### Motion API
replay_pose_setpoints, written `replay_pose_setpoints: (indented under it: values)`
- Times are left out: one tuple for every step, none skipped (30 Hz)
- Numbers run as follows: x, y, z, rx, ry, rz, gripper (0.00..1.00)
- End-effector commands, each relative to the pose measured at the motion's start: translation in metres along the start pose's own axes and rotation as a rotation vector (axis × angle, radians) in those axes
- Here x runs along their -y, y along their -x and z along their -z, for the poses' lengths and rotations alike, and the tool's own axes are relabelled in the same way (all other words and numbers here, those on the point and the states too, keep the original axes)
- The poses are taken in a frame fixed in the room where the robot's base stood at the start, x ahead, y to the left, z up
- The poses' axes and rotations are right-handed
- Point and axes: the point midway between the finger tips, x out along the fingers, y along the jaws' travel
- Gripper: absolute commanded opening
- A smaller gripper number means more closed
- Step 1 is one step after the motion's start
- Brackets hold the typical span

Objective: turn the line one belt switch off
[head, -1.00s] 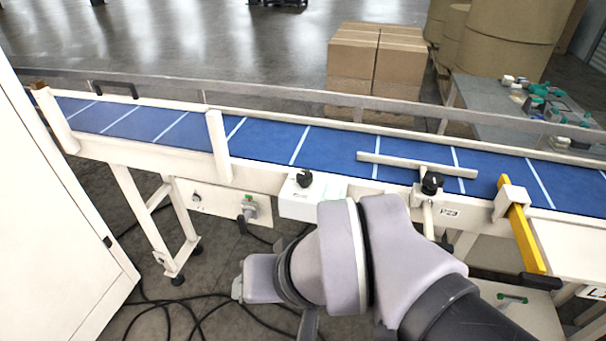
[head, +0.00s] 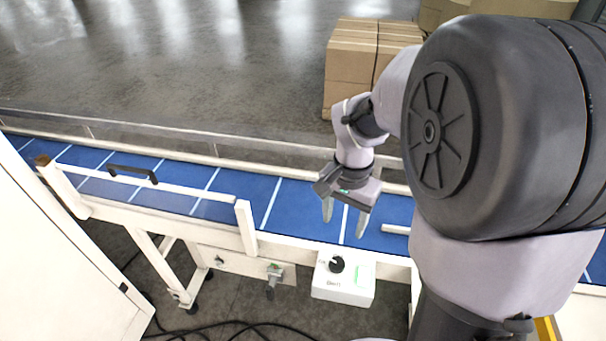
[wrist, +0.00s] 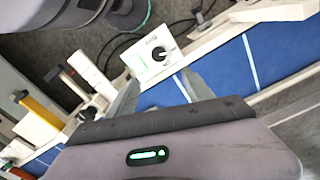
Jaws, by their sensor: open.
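The belt switch is a white box (head: 352,285) with a black rotary knob (head: 337,265) and a green patch beside the knob. It is mounted on the near side of the blue conveyor (head: 273,204). The box (wrist: 143,62) and its knob (wrist: 159,54) also show in the wrist view, beyond the fingertips. The small lettering is too small to read surely. My gripper (head: 344,223) is open and empty above the belt, behind and above the box, not touching it. Its two fingers also show in the wrist view (wrist: 158,92).
A second small grey-green switch (head: 274,277) is on the frame left of the box. A black handle (head: 133,172) and a white post (head: 246,226) stand along the belt. Cartons (head: 352,65) stand behind the conveyor. A yellow bar (wrist: 41,111) shows in the wrist view.

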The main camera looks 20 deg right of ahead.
Motion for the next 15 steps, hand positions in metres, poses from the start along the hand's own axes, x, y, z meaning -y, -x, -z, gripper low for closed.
replay_pose_setpoints:
  values:
    - [0.000, -0.016, -0.001, 0.004, 0.001, -0.002, 0.60]
    - [-0.001, -0.025, -0.002, 0.005, 0.000, -0.003, 0.60]
    - [-0.001, -0.038, -0.002, 0.005, 0.002, -0.003, 0.60]
    - [-0.001, -0.048, -0.002, 0.005, 0.002, -0.003, 0.60]
    - [-0.001, -0.058, -0.003, 0.006, 0.001, -0.003, 0.60]
    - [-0.001, -0.070, -0.002, 0.005, 0.002, -0.003, 0.60]
    - [-0.001, -0.079, -0.002, 0.005, 0.002, -0.003, 0.60]
    - [-0.001, -0.088, -0.003, 0.006, 0.002, -0.002, 0.60]
    - [-0.001, -0.100, -0.002, 0.005, 0.002, -0.002, 0.60]
    - [-0.001, -0.109, -0.002, 0.005, 0.002, -0.002, 0.60]
    - [0.000, -0.117, -0.002, 0.004, 0.003, -0.002, 0.60]
    - [0.000, -0.127, -0.002, 0.004, 0.003, -0.001, 0.60]
    - [0.000, -0.133, -0.002, 0.004, 0.002, -0.001, 0.60]
    - [0.000, -0.139, -0.003, 0.004, 0.002, -0.001, 0.60]
    - [0.000, -0.145, -0.002, 0.003, 0.003, -0.001, 0.60]
